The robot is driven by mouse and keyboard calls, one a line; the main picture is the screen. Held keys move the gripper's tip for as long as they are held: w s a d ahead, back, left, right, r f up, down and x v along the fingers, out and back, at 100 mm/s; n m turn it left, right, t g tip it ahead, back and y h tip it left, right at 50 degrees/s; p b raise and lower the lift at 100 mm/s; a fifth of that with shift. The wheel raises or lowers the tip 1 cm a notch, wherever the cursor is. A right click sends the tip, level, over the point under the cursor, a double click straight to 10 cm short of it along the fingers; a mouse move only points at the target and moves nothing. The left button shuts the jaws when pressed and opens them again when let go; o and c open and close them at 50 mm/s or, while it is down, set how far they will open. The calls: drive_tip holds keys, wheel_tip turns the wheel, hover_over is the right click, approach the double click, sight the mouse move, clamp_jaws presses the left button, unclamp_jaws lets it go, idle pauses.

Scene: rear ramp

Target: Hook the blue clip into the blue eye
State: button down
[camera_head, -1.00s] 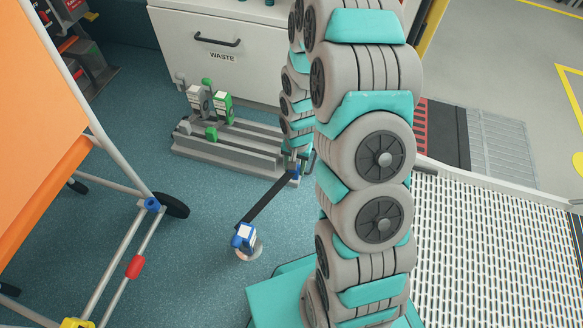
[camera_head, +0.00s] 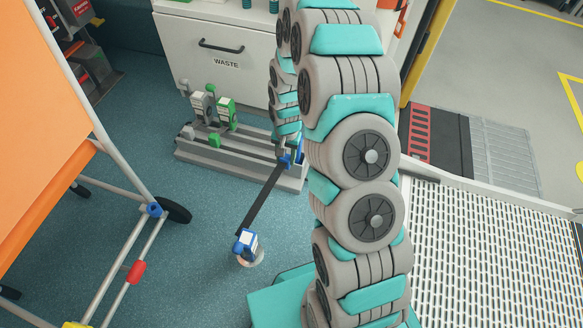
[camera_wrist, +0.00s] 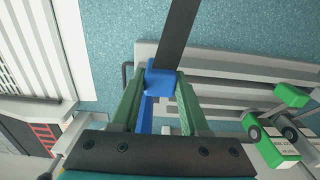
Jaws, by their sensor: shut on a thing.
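The blue clip (camera_wrist: 160,78) is between the two green fingers of my gripper (camera_wrist: 158,98) in the wrist view, at the end of a dark strap (camera_wrist: 178,35). In the head view my gripper (camera_head: 286,152) and the clip (camera_head: 287,161) are partly hidden by my arm, in front of the floor rail. The strap (camera_head: 260,199) runs taut down to a blue-and-white reel (camera_head: 246,242) on the floor. A blue ring-like fitting (camera_head: 154,209), which may be the blue eye, sits on the orange chair's tube frame at left. Its opening is not clear.
A grey rail unit (camera_head: 240,162) with green-and-white reels (camera_head: 227,113) stands before the white WASTE cabinet (camera_head: 215,40). The orange wheeled chair (camera_head: 40,120) has a red fitting (camera_head: 136,272). A perforated ramp (camera_head: 490,240) lies right. Blue floor between chair and strap is clear.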

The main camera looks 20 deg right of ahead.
drive_tip(key=w+a+f, duration=0.1)
drive_tip(key=w+a, duration=0.2)
drive_tip(key=w, duration=0.5)
drive_tip(key=shift+f, duration=0.25)
drive_tip(key=shift+f, duration=0.15)
drive_tip(key=shift+f+b, duration=0.45)
drive_tip(key=shift+f, duration=1.8)
drive_tip(key=shift+c, duration=1.7)
unclamp_jaws()
drive_tip(key=shift+r, duration=0.15)
